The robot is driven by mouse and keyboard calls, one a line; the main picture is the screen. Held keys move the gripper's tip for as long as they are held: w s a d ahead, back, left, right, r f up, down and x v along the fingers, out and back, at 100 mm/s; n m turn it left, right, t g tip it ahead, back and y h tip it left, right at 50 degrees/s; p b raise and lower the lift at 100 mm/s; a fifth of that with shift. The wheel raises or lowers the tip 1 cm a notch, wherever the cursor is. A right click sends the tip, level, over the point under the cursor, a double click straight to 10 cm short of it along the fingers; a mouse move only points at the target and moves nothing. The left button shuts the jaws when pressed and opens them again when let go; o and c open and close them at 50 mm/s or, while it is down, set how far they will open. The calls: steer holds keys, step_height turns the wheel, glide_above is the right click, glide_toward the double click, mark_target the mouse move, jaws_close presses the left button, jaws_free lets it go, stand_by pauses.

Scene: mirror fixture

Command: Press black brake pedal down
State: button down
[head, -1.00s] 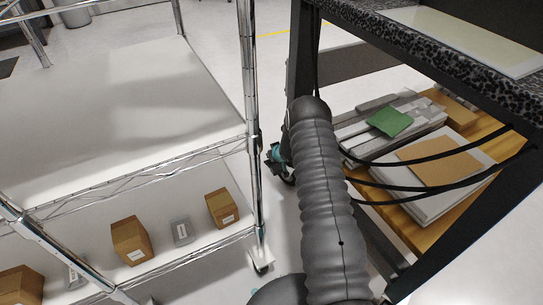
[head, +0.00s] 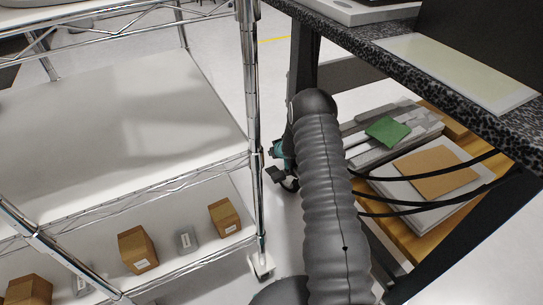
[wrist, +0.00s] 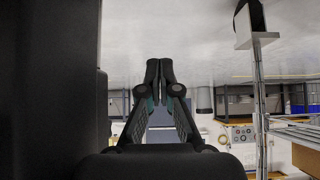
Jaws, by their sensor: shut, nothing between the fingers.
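My gripper (wrist: 158,70) is shut and empty in the wrist view, its two black fingers with teal parts meeting at the tips. In the head view my sleeved arm hides most of it. A teal and dark piece left of the sleeve looks like part of it. Just below that, a small black flat piece (head: 273,175), which looks like the brake pedal, sticks out beside a dark caster wheel (head: 289,183) at the table's foot. I cannot tell whether the gripper touches it. No pedal is clear in the wrist view, which appears upside down.
A wire shelf rack (head: 254,110) stands close on the left, with small cardboard boxes (head: 225,217) on its lower shelf. A speckled-top table (head: 430,60) is on the right, with black cables (head: 430,207) hanging under it. A narrow floor gap lies between them.

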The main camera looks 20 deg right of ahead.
steer(key=s+r, duration=0.3)
steer(key=r, duration=0.3)
steer(key=shift+s+d, duration=0.15)
steer(key=shift+d, duration=0.05)
